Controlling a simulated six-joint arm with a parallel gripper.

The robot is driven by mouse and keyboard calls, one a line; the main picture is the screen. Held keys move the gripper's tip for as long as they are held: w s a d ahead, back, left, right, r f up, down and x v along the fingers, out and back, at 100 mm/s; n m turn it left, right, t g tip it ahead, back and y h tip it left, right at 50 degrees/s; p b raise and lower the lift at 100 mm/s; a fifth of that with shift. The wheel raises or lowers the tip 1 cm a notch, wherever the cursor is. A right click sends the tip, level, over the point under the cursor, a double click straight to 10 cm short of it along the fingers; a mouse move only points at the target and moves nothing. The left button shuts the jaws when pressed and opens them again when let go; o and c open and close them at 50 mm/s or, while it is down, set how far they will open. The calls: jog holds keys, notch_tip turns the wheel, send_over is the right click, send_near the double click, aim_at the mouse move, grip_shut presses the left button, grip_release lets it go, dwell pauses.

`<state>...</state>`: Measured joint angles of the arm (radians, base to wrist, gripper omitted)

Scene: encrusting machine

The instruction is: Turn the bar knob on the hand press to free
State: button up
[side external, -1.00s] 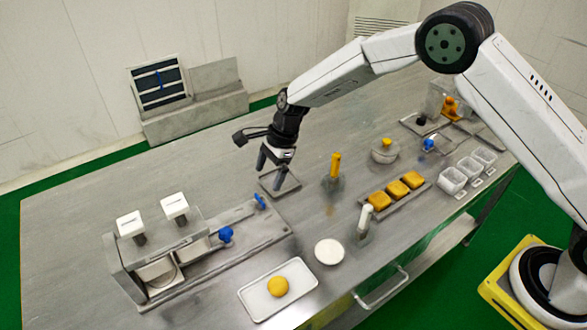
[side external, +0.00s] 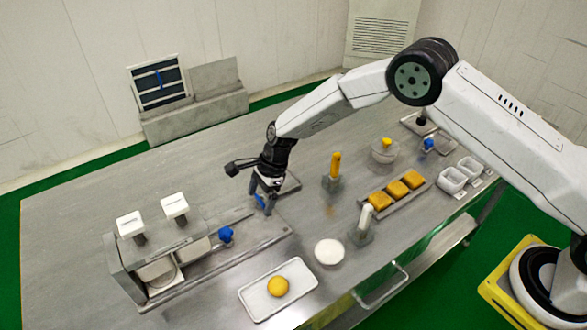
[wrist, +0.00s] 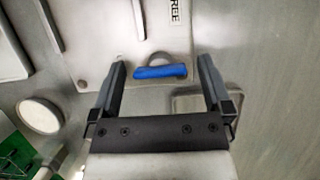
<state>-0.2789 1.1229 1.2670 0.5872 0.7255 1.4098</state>
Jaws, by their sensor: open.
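The blue bar knob (wrist: 160,72) sits near the edge of the hand press's metal base plate (wrist: 97,62). It lies crosswise in the wrist view, pointing from one finger towards the other. The word FREE (wrist: 175,14) is printed on the plate above and slightly right of it. My gripper (wrist: 162,68) is open, with a finger on either side of the knob's ends and a gap at each. In the side view my gripper (side external: 264,207) is low over the right end of the hand press (side external: 160,250) and mostly hides the bar knob.
A small grey tray (side external: 290,185) lies close behind the gripper. A yellow-handled tool (side external: 335,165), a white disc (side external: 329,252) and a tray with a yellow ball (side external: 252,298) are nearby.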

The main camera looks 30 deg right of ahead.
jog(key=c, duration=1.2)
